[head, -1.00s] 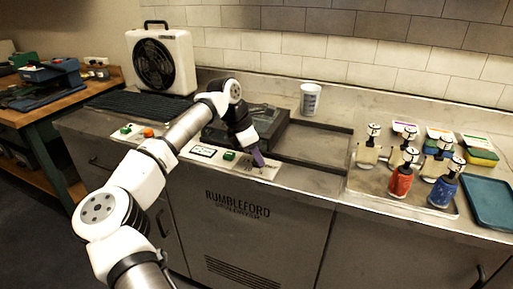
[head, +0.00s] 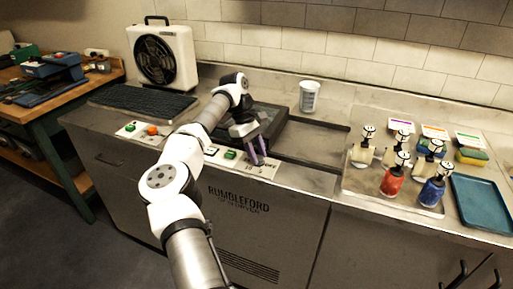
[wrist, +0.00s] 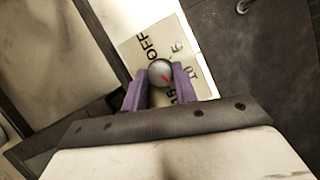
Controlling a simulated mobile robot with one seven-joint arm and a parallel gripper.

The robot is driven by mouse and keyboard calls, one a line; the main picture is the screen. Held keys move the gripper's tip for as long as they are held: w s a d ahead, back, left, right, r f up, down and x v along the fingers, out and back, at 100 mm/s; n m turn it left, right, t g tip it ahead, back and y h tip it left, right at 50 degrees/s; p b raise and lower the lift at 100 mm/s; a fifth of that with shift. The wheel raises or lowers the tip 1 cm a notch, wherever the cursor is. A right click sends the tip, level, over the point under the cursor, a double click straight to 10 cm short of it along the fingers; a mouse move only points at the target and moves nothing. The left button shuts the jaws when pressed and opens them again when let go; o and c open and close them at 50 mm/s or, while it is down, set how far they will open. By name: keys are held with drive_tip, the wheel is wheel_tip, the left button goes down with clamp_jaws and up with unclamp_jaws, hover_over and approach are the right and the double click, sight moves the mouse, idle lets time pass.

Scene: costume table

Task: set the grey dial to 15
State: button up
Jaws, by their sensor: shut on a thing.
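A green button (head: 230,154) sits left of the dial on the panel. A white cup (head: 309,96) stands behind. A tray (head: 352,184) of several bottles is at right, beside a teal tray (head: 480,204). A fan heater (head: 168,54) stands at back left.

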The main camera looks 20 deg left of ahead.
drive_tip(key=m+g+p, duration=0.1)
drive_tip(key=m, duration=0.1)
drive_tip(key=m+g+y+p, duration=0.1)
drive_tip(key=m, duration=0.2)
drive_tip(key=shift+w+d+m, duration=0.15)
drive_tip(key=shift+m, duration=0.15)
idle(0.4)
drive_tip(key=o, duration=1)
drive_tip(key=shift+c, duration=0.2)
drive_tip(key=shift+p, duration=0.35)
